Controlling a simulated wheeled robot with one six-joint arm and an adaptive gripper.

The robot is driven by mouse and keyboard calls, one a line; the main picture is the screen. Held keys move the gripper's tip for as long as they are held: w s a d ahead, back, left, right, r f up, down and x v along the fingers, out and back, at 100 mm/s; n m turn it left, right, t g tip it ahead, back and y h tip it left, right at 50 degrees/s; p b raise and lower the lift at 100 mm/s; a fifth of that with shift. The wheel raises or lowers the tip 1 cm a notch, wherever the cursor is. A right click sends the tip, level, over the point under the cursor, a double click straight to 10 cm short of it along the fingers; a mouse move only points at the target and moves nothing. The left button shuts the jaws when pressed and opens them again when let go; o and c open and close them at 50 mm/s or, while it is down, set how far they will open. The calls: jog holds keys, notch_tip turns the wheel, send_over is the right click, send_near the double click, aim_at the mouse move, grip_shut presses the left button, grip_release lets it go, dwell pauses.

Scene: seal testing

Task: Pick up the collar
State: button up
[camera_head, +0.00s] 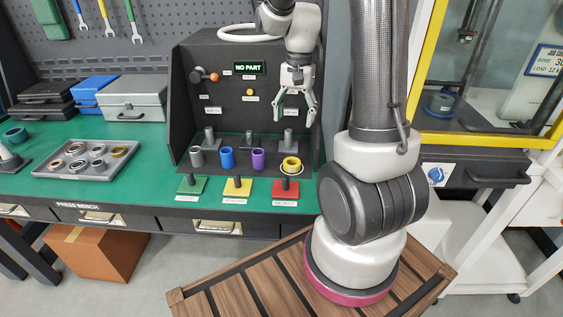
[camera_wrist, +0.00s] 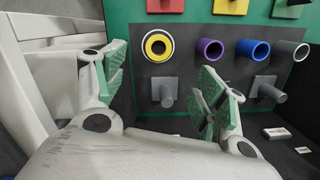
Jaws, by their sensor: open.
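Several short tube-shaped collars stand in a row at the front of the dark test station: a grey one (camera_head: 197,157), a blue one (camera_head: 227,158), a purple one (camera_head: 258,159) and a yellow one (camera_head: 291,160) with a pale outer ring. In the wrist view the yellow collar (camera_wrist: 148,46) shows end-on, beyond the gap between my fingers. The purple collar (camera_wrist: 208,51), blue collar (camera_wrist: 252,50) and grey collar (camera_wrist: 291,51) are to its right. My gripper (camera_head: 297,117) is open and empty, pointing down above and behind the yellow collar. It also shows in the wrist view (camera_wrist: 161,73).
Grey pegs (camera_head: 288,141) stand behind the collars. Green (camera_head: 191,187), yellow (camera_head: 237,188) and red (camera_head: 285,190) stands are in front. The station's back panel (camera_head: 222,85) reads "NO PART". A grey tray (camera_head: 50,171) of rings lies left on the green bench.

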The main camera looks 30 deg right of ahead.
jog(key=m, duration=0.1)
send_over(292, 159)
jog(key=f, duration=0.5)
jog(key=s+f, duration=0.1)
jog(key=f, duration=0.2)
jog(key=shift+f, duration=0.35)
jog(key=f, duration=0.6)
jog(key=shift+s+a+f, duration=0.2)
jog(key=shift+a+f, duration=0.15)
jog(key=shift+a, duration=0.05)
jog(key=c, duration=1.4)
